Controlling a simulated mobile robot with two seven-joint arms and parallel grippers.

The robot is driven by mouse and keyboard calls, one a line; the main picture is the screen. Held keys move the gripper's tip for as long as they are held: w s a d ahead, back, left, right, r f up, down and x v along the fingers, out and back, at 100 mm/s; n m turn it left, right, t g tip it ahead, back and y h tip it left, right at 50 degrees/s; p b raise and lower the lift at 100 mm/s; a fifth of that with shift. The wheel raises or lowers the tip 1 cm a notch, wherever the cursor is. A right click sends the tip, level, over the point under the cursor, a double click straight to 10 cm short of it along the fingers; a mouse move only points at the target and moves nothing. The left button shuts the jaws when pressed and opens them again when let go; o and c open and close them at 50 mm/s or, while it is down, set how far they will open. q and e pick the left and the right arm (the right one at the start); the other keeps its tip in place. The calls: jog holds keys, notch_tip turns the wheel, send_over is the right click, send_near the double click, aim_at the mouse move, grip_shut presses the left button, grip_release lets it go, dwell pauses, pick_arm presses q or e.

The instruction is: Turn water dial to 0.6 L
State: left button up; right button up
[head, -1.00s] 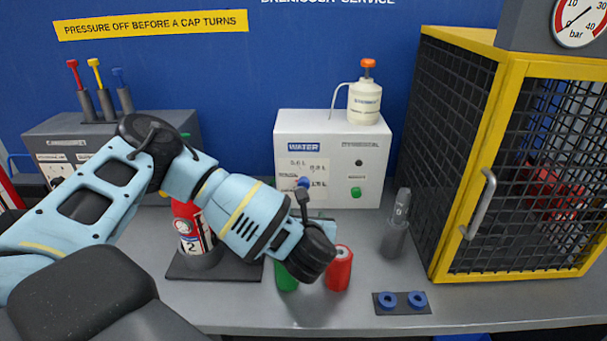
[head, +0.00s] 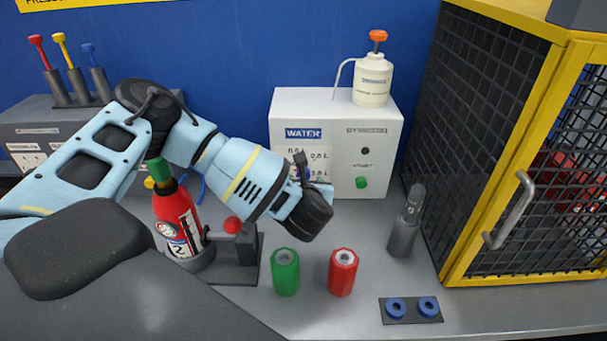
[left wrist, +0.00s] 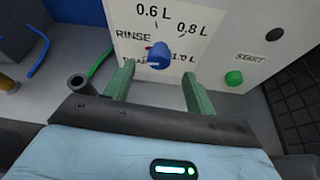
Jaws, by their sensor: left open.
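The white water box (head: 335,110) stands at the back of the bench, labelled WATER. In the left wrist view its blue water dial (left wrist: 158,56) sits among the printed marks RINSE, 0.6 L, 0.8 L and 1.0 L. A small red mark shows at the knob's upper left, towards RINSE; its exact setting is hard to read. My left gripper (left wrist: 158,70) is open, its green fingers on either side of the dial, with no clear contact. In the head view my left wrist hides most of the dial and the fingers. My right gripper is not in view.
A green START button (head: 361,182) is on the box, right of the dial. A red extinguisher (head: 176,215) stands left behind my arm. Green (head: 286,272) and red (head: 343,272) cylinders stand in front. A yellow-framed mesh cage (head: 500,150) bounds the right.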

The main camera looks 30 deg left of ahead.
pick_arm(q)
jog(key=x, duration=0.6)
jog(key=shift+c, duration=0.2)
jog(key=c, duration=0.9)
